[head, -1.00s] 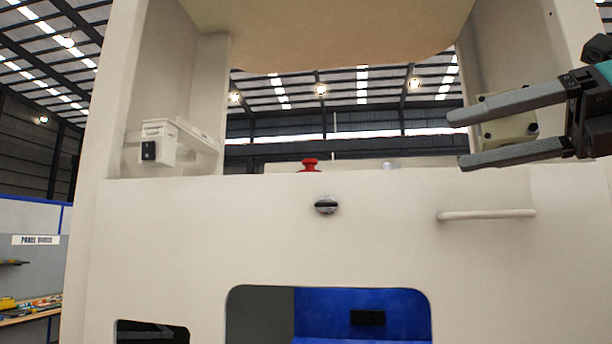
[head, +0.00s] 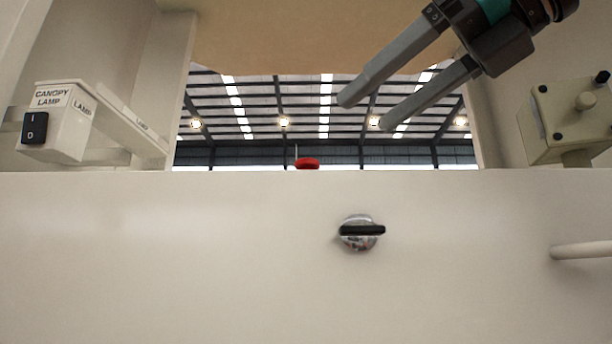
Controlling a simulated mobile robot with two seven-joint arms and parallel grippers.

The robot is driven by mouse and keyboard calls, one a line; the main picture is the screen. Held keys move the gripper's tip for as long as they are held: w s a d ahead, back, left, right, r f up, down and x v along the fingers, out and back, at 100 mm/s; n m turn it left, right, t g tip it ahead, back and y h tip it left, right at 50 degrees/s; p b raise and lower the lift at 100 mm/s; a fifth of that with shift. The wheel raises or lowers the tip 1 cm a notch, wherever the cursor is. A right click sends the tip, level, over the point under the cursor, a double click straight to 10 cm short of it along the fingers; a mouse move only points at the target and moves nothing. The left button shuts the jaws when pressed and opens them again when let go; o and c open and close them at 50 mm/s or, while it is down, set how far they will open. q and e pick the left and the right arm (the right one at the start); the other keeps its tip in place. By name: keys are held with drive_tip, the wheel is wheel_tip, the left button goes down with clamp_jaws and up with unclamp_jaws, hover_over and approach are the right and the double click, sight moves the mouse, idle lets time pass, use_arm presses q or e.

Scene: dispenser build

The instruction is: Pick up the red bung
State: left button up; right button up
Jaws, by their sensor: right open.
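The red bung (head: 307,163) shows only as a red cap just above the top edge of the cream front panel (head: 220,260). Its lower part is hidden behind that panel. My right gripper (head: 361,111) comes in from the upper right. Its two grey fingers are apart and empty, pointing down and left. In the picture they are above and to the right of the bung, with a gap between. My left gripper is not in view.
A canopy lamp switch box (head: 62,122) is at the left. A beige box with a knob (head: 565,118) is at the right. A black-handled lock (head: 360,232) and a bar handle (head: 585,250) stick out from the panel. A canopy (head: 300,40) hangs above the opening.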

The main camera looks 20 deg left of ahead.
sight(308, 161)
drive_tip(key=x, duration=0.3)
drive_tip(key=shift+w+a, duration=0.15)
drive_tip(key=shift+a, duration=0.05)
drive_tip(key=shift+w+a+f+p, duration=0.15)
drive_tip(key=shift+w+a+p, duration=0.05)
drive_tip(key=shift+a+p, duration=0.15)
drive_tip(key=shift+w+a+f, duration=0.1)
drive_tip(key=shift+w+a, duration=0.1)
drive_tip(key=shift+a, duration=0.05)
drive_tip(key=p+x, duration=0.1)
drive_tip(key=x, duration=0.2)
drive_tip(key=shift+w+a+f+p, duration=0.1)
drive_tip(key=shift+w+a+p, duration=0.2)
drive_tip(key=shift+w+a+f, duration=0.15)
drive_tip(key=shift+a, duration=0.15)
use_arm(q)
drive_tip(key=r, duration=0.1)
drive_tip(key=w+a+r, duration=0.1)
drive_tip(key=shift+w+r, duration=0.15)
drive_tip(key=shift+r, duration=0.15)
use_arm(e)
drive_tip(key=shift+d, duration=0.1)
drive_tip(key=shift+c, duration=0.2)
clamp_jaws()
